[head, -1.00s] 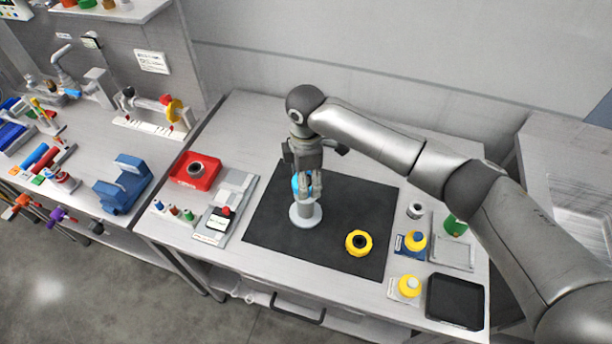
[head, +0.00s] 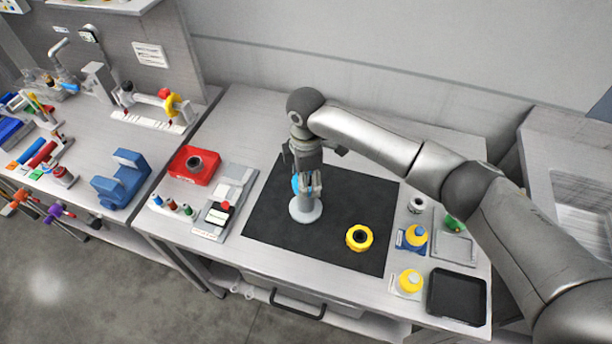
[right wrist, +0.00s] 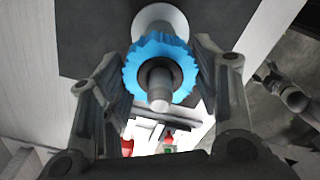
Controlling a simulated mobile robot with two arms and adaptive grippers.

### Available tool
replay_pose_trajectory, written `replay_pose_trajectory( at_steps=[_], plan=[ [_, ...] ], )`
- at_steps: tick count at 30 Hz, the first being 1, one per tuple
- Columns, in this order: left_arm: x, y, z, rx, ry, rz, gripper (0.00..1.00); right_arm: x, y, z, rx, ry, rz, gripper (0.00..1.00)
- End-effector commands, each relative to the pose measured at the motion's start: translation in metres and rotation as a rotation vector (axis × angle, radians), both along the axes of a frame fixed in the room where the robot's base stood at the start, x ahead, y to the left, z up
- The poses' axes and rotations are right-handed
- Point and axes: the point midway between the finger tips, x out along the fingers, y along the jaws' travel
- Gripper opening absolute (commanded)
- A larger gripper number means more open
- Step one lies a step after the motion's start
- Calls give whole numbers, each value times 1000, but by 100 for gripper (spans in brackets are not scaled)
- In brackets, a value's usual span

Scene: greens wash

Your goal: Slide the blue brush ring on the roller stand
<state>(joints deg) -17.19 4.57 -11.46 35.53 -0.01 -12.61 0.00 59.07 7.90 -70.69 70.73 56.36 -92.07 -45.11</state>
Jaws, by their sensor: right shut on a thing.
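The roller stand (head: 304,211) has a round pale base and an upright post. It stands on the black mat (head: 265,222). The blue brush ring (right wrist: 138,70) has a toothed rim and a dark hub. My right gripper (right wrist: 162,62) is shut on it from both sides. In the right wrist view the post's tip (right wrist: 159,98) shows through the ring's hole, so the ring is around the post. In the head view my right gripper (head: 307,187) points down over the stand and partly hides the ring (head: 295,185). My left gripper is not in view.
A yellow ring (head: 349,232) with a dark hub lies on the mat, right of the stand. Yellow-capped bottles (head: 415,237) and a black tray (head: 455,300) are at the right. A red holder (head: 182,171) is at the left. The mat's front is clear.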

Motion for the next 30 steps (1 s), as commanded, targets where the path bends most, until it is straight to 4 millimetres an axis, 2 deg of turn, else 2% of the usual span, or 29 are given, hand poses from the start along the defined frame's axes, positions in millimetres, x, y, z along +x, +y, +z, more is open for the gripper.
replay_pose_trajectory(
  at_steps=[4,5,10,22,26,30],
  plan=[
    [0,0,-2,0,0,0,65,0,0,-5,0,0,0,33],
    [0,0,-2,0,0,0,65,0,0,-4,0,-1,0,59],
    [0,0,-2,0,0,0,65,0,0,-3,0,-1,0,81],
    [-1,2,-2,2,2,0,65,0,0,1,1,-1,0,82],
    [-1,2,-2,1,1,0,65,1,1,17,2,-3,1,82],
    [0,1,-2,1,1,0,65,1,1,47,2,-5,1,82]
  ],
)
